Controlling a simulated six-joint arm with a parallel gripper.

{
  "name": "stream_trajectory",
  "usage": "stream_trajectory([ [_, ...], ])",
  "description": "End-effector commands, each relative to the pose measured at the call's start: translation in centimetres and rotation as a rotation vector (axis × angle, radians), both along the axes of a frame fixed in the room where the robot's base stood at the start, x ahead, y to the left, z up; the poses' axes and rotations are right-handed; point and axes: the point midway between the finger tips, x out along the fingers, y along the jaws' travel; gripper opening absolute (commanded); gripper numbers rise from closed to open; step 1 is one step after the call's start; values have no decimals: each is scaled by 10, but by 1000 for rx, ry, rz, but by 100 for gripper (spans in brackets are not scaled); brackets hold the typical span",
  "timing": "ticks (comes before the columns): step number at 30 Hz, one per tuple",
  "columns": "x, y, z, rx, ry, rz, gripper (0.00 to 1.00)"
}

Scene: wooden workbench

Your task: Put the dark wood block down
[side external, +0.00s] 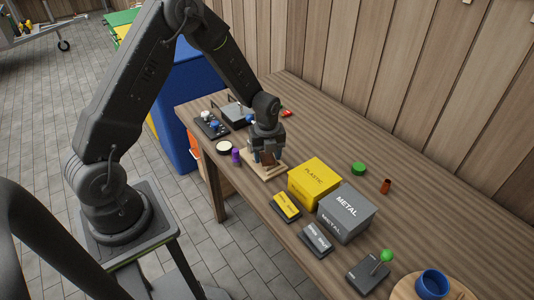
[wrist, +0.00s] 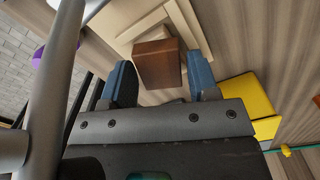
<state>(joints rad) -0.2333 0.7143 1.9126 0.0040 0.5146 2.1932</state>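The dark wood block (wrist: 157,65) sits between the two fingers of my gripper (wrist: 161,78) in the wrist view. Below is a pale wooden tray (side external: 250,165), whose stepped edge also shows behind the block in the wrist view (wrist: 190,25). I cannot tell whether the block touches the tray.
A yellow plastic bin (side external: 315,183) and a grey metal bin (side external: 346,213) stand close to the right. A purple piece (side external: 236,156) and a round white-topped item (side external: 224,148) lie left.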

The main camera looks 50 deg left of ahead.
Motion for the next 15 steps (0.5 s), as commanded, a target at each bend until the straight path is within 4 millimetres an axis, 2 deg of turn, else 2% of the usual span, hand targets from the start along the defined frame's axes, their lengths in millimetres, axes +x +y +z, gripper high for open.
stream_trajectory([
  [4, 0, 0, 0, 0, 0, 0, 67],
  [11, 0, 0, 1, 1, -1, 0, 67],
  [15, 1, 0, 13, 1, -4, 0, 67],
])
